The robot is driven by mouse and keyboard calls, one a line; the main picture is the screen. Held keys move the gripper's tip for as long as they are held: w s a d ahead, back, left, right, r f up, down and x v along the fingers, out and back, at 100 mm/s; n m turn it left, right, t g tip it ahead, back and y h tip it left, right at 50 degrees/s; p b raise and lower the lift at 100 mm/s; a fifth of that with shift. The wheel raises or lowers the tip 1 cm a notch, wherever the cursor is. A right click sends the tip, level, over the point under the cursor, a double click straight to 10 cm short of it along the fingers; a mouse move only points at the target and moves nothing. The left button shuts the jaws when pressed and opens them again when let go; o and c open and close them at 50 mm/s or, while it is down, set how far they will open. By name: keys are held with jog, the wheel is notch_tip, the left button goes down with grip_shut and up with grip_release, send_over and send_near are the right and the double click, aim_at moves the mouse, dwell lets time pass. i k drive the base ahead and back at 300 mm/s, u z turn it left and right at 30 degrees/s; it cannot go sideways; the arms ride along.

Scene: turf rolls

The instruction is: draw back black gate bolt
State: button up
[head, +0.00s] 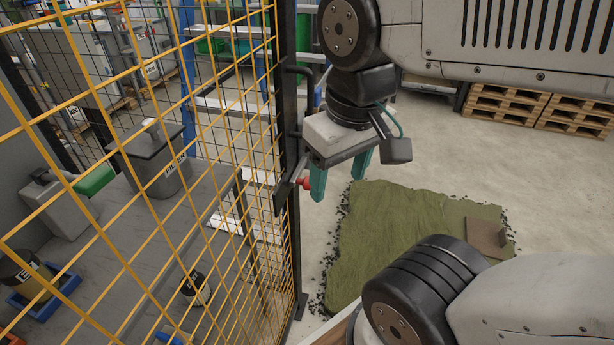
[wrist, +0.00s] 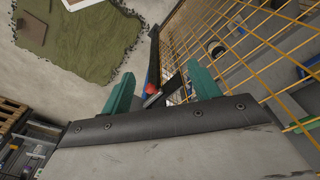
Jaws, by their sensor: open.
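The black gate bolt (head: 283,193) sits on the dark edge post of the yellow mesh gate (head: 160,200). Its red knob (head: 304,183) sticks out toward my gripper. In the wrist view the red knob (wrist: 152,89) and the dark bolt (wrist: 167,86) appear between the two teal fingers. My gripper (head: 340,178) is open and empty, to the right of the gate post. In the head view its left finger is right beside the knob; whether they touch I cannot tell. My gripper also shows in the wrist view (wrist: 160,72).
A rough green turf sheet (head: 395,235) with a brown board (head: 487,238) lies on the pale floor at right. Wooden pallets (head: 500,105) stand at the back. Behind the mesh, a grey bench holds a grey lidded bin (head: 157,160) and a yellow-black can (head: 30,275).

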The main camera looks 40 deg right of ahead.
aim_at(294, 179)
jog(key=u, duration=0.6)
jog(key=k, duration=1.9)
jog(key=z, duration=0.55)
jog(key=i, duration=1.65)
